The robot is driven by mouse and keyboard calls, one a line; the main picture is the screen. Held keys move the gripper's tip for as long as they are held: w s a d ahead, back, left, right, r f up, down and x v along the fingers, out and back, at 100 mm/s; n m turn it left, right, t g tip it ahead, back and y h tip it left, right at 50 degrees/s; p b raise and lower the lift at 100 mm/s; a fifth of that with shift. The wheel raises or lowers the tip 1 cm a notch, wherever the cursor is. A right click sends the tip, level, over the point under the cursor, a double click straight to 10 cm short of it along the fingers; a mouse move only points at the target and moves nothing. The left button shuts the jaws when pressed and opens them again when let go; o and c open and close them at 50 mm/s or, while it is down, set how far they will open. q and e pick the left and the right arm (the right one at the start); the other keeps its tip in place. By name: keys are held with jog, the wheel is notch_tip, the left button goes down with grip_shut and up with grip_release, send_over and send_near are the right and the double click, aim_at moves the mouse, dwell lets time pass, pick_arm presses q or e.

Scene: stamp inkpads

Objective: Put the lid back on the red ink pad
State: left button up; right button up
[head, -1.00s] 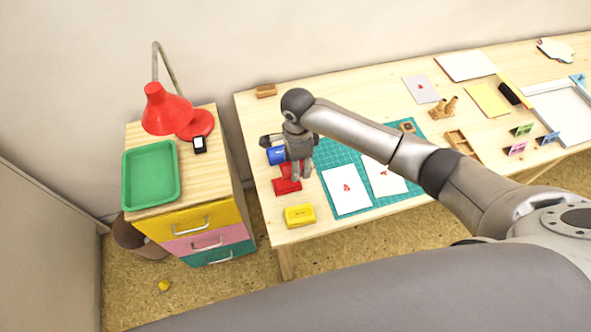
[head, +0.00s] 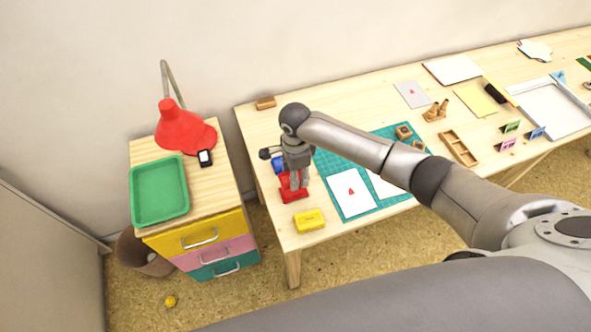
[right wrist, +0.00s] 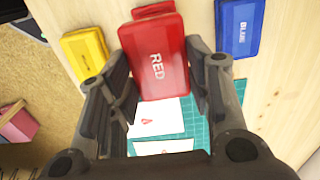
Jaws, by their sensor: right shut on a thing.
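My right gripper (head: 296,180) points down at the left end of the table. In the right wrist view, my right gripper (right wrist: 160,100) is shut on a red lid (right wrist: 157,60) marked "RED", with a finger on each side. The red ink pad (right wrist: 153,11) shows partly past the lid's far edge; the lid hides the rest of it. In the head view, red parts (head: 293,194) show around the fingertips, and I cannot tell lid from pad there, nor whether they touch. My left gripper is not in view.
A blue ink pad (right wrist: 238,27) and a yellow ink pad (right wrist: 85,54) lie on either side of the red one. The green cutting mat (head: 377,207) with paper sheets (head: 350,194) lies beside them. A drawer cabinet with a green tray (head: 160,191) and red lamp (head: 182,128) stands left.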

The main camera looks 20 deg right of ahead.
notch_tip(320, 180, down, 3)
jog(key=shift+f+b, duration=0.1)
jog(key=shift+b, duration=0.2)
jog(key=shift+f+b, duration=0.35)
jog(key=shift+f, duration=0.8)
jog(key=shift+p, duration=0.85)
jog(key=shift+f+p, duration=0.3)
jog(key=shift+f, duration=0.25)
dwell(1.5)
jog(key=shift+p, duration=0.35)
dwell(0.4)
jog(key=o, duration=0.9)
jog(key=shift+c, duration=0.2)
jog(key=shift+o, duration=0.3)
